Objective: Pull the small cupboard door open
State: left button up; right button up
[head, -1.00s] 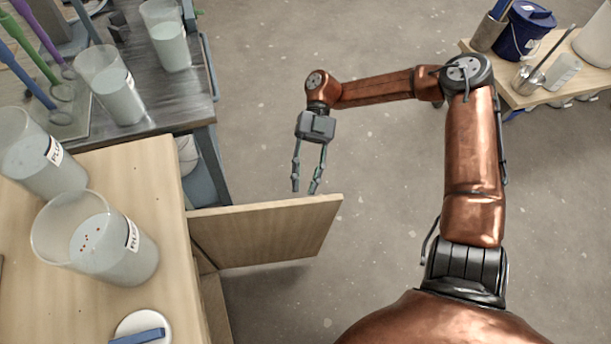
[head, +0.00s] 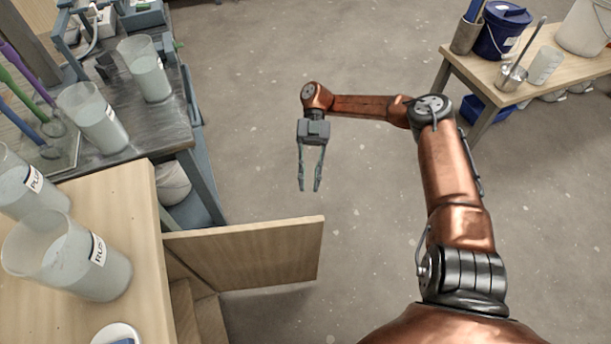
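The small cupboard door (head: 250,252) is a pale wooden panel that stands swung out from the wooden cupboard (head: 125,215) at the left. The cupboard's inside shows partly below the door. My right gripper (head: 310,188) is open and empty, with its fingers pointing down the picture. It is beyond the door's top edge, near its free end, with a gap of floor showing between them. No handle is visible on the door. My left gripper is not in view.
A wooden bench (head: 535,75) with a blue bucket (head: 500,32) is at the far right. The middle floor is clear.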

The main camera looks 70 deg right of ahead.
jog(key=shift+w+d+f, duration=0.15)
jog(key=shift+w+d, duration=0.3)
jog(key=shift+w, duration=0.35)
